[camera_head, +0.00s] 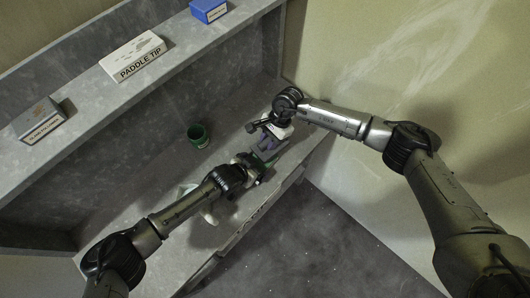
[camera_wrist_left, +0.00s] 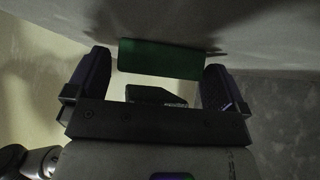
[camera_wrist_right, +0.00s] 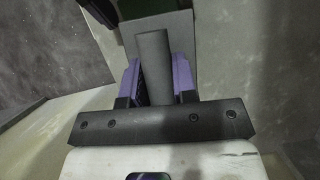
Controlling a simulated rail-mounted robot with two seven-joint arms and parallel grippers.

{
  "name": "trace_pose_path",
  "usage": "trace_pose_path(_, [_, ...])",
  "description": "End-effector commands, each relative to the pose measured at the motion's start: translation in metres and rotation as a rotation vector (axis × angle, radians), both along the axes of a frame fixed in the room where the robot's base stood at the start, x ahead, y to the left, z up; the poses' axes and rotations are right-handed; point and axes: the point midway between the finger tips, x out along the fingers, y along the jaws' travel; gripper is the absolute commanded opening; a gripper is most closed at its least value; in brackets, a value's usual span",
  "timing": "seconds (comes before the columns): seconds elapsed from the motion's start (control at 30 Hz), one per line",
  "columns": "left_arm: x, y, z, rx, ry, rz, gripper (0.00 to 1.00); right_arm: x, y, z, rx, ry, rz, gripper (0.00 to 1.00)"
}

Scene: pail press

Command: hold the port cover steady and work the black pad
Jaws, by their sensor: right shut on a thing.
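My right gripper (camera_head: 268,142) has its purple fingers shut on an upright grey bar (camera_wrist_right: 153,65). In the right wrist view the bar stands before a paler grey plate (camera_wrist_right: 184,32), which may be the port cover. My left gripper (camera_head: 256,170) is open, just below the right one in the head view. In the left wrist view a green block (camera_wrist_left: 160,60) shows between its spread fingers, with no clear contact. A small black piece with pale lettering (camera_wrist_left: 158,97) lies nearer the palm; I cannot tell whether it is the black pad. The grippers hide much of the work in the head view.
A green cup (camera_head: 198,135) stands on the grey bench left of the grippers. A white PADDLE TIP box (camera_head: 133,57), a grey box (camera_head: 40,120) and a blue box (camera_head: 208,11) sit on the raised shelf. The bench's front edge runs close below the grippers.

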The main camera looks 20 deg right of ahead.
Motion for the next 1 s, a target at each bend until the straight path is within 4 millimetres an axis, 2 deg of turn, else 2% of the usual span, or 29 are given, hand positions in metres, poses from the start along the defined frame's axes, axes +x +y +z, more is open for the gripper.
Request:
trace_pose_path(0.33, [-0.002,0.004,0.004,0.000,0.001,0.001,1.00,0.000,0.000,0.000,0.000,-0.001,0.000,0.00])
trace_pose_path(0.8, [-0.021,0.039,0.044,-0.001,0.001,0.000,1.00,0.000,0.000,0.000,0.000,-0.001,0.000,0.00])
trace_pose_path(1.0, [-0.025,0.046,0.052,0.000,0.000,0.000,1.00,0.000,0.000,0.000,0.000,-0.001,0.000,0.00])
